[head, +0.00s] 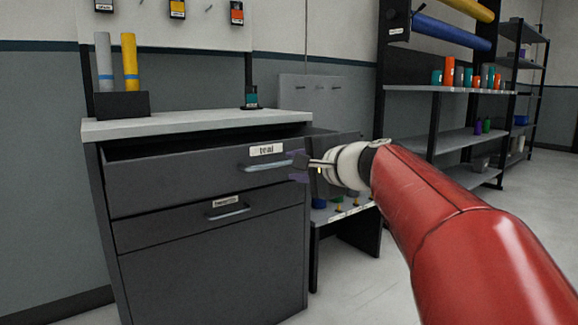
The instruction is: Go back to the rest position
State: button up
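My gripper (297,168) is at the end of my red arm, in the middle of the head view. Its two dark purple fingers are spread apart, one above the other, and point left. They are by the right end of the light metal handle (264,167) on the top drawer (180,180), with nothing seen between them. I cannot tell whether they touch the handle. The top drawer is labelled "teal" and stands pulled out from the grey cabinet (215,280). The drawer's contents are hidden.
A lower drawer (150,227) is shut. A holder (122,105) with a grey and a yellow roll and a small teal bottle (251,97) stand on the cabinet top (190,124). A low bench (345,212) and shelving (445,142) stand to the right. Floor (360,290) is clear in front.

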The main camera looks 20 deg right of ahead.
dwell(0.3)
jog(key=s+a+f+n+g+p, duration=0.3)
jog(key=s+a+f+n+p, duration=0.1)
jog(key=s, duration=0.3)
jog(key=s+a+f+n+g+p, duration=0.3)
jog(key=s+a+f+n+p, duration=0.15)
jog(key=s, duration=0.25)
jog(key=s+d+f+n+g+h+p, duration=0.1)
jog(key=s+f+n+g+h+p, duration=0.2)
jog(key=s, duration=0.9)
notch_tip(320, 180, down, 5)
jog(key=n+h, duration=0.1)
jog(key=n, duration=0.2)
jog(key=shift+s+d+h, duration=0.3)
jog(key=shift+s+h, duration=0.05)
jog(key=shift+h, duration=0.05)
